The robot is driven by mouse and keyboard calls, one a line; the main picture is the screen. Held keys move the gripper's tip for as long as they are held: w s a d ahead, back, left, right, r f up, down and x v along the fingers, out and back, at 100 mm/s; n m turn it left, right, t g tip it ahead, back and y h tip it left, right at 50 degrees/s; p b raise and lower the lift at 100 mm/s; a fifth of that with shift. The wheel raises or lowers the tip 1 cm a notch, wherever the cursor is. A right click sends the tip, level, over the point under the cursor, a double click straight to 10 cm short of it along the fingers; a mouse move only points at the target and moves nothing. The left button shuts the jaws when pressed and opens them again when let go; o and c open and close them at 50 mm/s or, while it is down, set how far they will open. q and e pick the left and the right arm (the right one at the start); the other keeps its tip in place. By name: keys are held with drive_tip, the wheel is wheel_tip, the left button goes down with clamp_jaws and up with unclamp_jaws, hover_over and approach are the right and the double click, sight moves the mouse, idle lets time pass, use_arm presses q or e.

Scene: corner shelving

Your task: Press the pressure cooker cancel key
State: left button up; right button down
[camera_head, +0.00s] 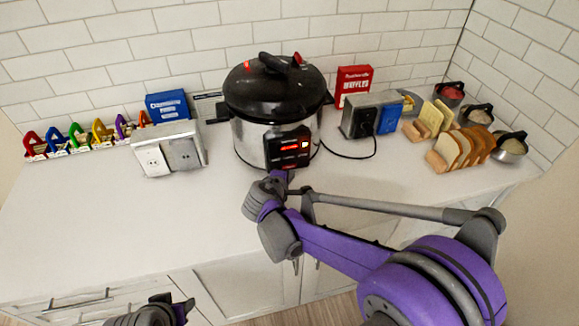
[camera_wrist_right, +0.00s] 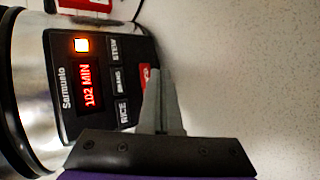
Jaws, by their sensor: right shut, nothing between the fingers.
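The pressure cooker (camera_head: 247,140), steel with a black lid, stands at the back of the counter. Its black front panel (camera_head: 289,148) has a lit red display. In the right wrist view the panel (camera_wrist_right: 70,118) appears sideways, with keys marked STEW and RICE, a lit orange square and a display reading 102 MIN. A red key (camera_wrist_right: 146,72) at the panel's edge is partly hidden by my fingers; its label is unreadable. My right gripper (camera_head: 279,176) is shut and empty, fingertips (camera_wrist_right: 160,78) at or just before that key; contact is unclear. Part of my left gripper (camera_head: 160,308) shows low left.
A red waffles box (camera_head: 353,80), bread slices in a rack (camera_head: 462,150) and several lidded bowls (camera_head: 511,146) are on the right. A black cord (camera_head: 350,156) crosses the counter. The left front counter (camera_head: 110,225) is clear.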

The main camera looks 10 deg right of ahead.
idle(0.5)
drive_tip(key=shift+w, duration=0.4)
drive_tip(key=shift+w, duration=0.35)
idle(0.4)
drive_tip(key=shift+s, duration=0.8)
drive_tip(key=shift+s, duration=2.5)
drive_tip(key=shift+d, duration=0.1)
